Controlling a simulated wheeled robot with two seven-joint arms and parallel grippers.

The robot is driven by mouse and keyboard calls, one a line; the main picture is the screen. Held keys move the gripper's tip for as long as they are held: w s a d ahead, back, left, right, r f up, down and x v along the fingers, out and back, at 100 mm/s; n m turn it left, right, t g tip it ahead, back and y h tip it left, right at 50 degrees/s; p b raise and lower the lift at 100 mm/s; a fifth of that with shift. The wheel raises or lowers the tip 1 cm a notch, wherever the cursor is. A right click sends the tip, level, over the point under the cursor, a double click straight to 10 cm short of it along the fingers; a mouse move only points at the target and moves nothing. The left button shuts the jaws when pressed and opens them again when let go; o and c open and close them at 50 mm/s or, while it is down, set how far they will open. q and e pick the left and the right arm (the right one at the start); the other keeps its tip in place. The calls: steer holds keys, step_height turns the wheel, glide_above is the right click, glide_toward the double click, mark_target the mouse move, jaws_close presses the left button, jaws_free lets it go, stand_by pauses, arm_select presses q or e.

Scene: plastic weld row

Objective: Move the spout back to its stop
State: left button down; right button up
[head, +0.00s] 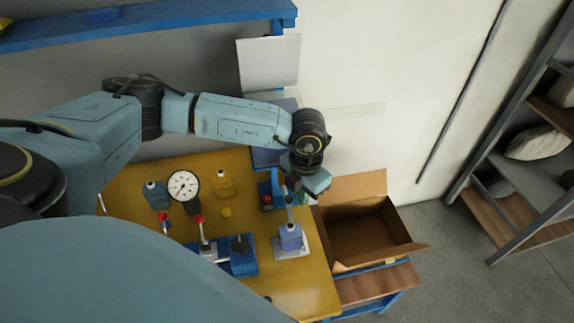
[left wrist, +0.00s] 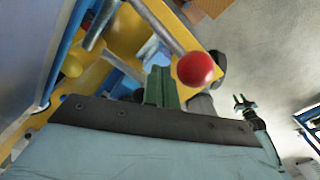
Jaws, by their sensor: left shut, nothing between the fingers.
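A small purple-blue unit (head: 290,237) stands on a pale plate at the bench's right end, with a thin grey upright part (head: 290,212) above it. I cannot tell for sure which part is the spout. My left gripper (head: 291,194) is just above this upright part, shut and empty; whether they touch is unclear. In the left wrist view its green fingers (left wrist: 160,84) are together. A red ball (left wrist: 197,68) at the end of a metal rod (left wrist: 157,25) shows close beside them. My right gripper (left wrist: 243,103) shows small in the left wrist view, with its green prongs apart.
The yellow bench (head: 130,190) holds a round dial gauge (head: 184,186), a blue clamp fixture (head: 241,265) with a red-knobbed lever, and small bottles. An open cardboard box (head: 362,235) stands right of the bench. A grey shelf rack (head: 495,180) is far right.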

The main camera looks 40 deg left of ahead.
mark_target(290, 197)
arm_select(q)
steer(key=shift+s+a, duration=0.55)
steer(key=shift+s, duration=0.05)
steer(key=shift+s+a, duration=0.1)
steer(key=shift+s, duration=0.2)
steer(key=shift+s+a, duration=0.3)
steer(key=shift+s, duration=0.05)
stand_by(0.3)
